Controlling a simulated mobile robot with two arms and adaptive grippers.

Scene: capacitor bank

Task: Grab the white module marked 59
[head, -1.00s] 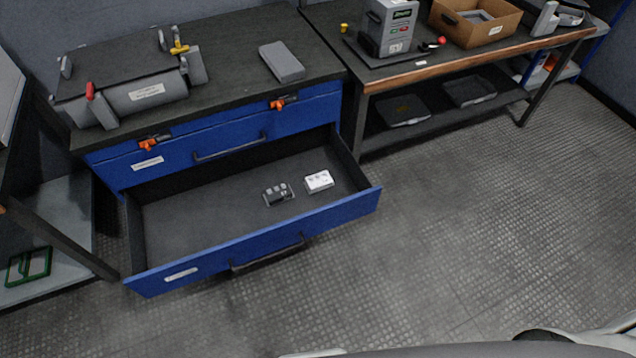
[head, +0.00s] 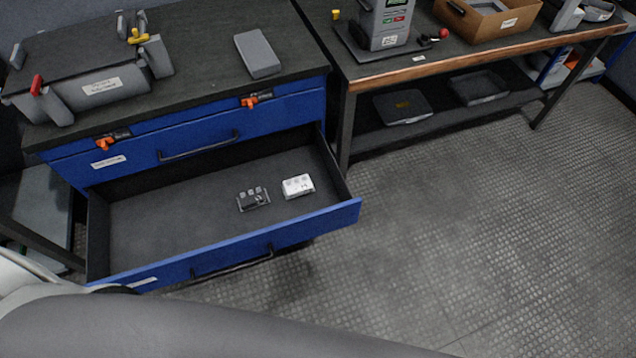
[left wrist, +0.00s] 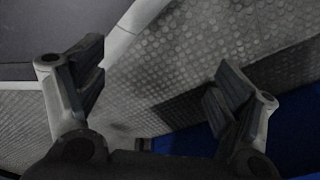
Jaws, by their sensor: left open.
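A white module (head: 298,186) lies in the open blue drawer, right of the middle; its marking is too small to read. A dark module (head: 253,199) lies just to its left, apart from it. The open drawer (head: 150,225) has a dark floor and a blue front. My left gripper (left wrist: 150,85) is open and empty in the left wrist view, above the metal floor, with blue at the lower right. Neither gripper shows in the head view, though a grey arm link of mine crosses its bottom left. The white module is not in the left wrist view.
The drawer's blue front panel (head: 300,228) stands out over the floor. A shut drawer (head: 205,142) with orange latches is above. A grey case (head: 95,90) and a grey block (head: 257,54) rest on the cabinet top. The patterned floor (head: 440,220) at right is clear.

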